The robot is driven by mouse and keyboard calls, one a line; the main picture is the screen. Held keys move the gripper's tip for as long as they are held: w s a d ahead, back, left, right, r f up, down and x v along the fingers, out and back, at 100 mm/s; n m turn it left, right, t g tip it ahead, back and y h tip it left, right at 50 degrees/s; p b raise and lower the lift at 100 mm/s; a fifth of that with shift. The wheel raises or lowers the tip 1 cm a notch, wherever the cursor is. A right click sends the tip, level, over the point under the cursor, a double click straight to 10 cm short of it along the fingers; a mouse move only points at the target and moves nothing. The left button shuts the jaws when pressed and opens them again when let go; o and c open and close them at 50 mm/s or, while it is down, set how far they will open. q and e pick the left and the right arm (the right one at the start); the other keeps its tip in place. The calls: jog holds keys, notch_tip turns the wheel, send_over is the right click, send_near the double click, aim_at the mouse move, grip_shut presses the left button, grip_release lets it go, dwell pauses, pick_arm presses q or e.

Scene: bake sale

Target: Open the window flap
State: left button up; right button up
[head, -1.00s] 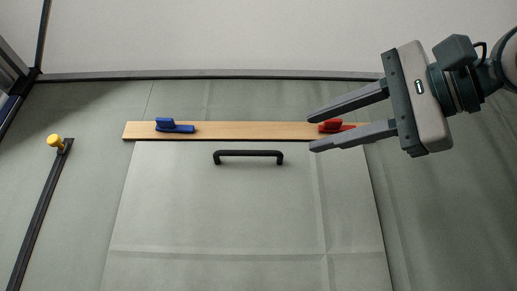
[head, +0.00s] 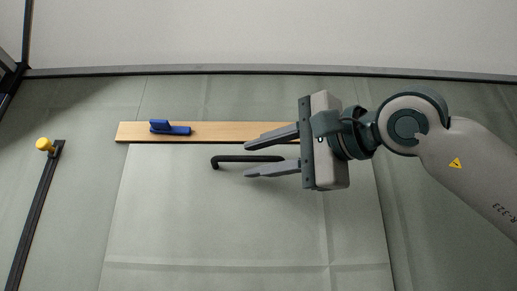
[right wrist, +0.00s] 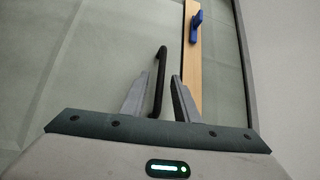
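The window flap (head: 220,220) is a grey-green panel below a wooden strip (head: 222,131). A black bar handle (head: 228,158) sits near its top edge; it also shows in the right wrist view (right wrist: 161,62). My right gripper (head: 246,160) is open, with its fingers pointing left, one above and one below the handle's right part in the head view. In the right wrist view the handle lies between the fingers; whether they touch it I cannot tell. A blue clip (head: 168,128) is on the strip's left part and also shows in the right wrist view (right wrist: 197,20). My left gripper is not in view.
A yellow knob (head: 44,144) tops a dark rail (head: 38,205) at the left. A dark frame bar (head: 200,72) runs along the top of the fabric wall. The strip's right end is hidden behind my right gripper.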

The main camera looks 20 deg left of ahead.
jog(key=shift+w+a, duration=0.1)
jog(key=shift+a, duration=0.1)
grip_shut()
jog(key=shift+f, duration=0.1)
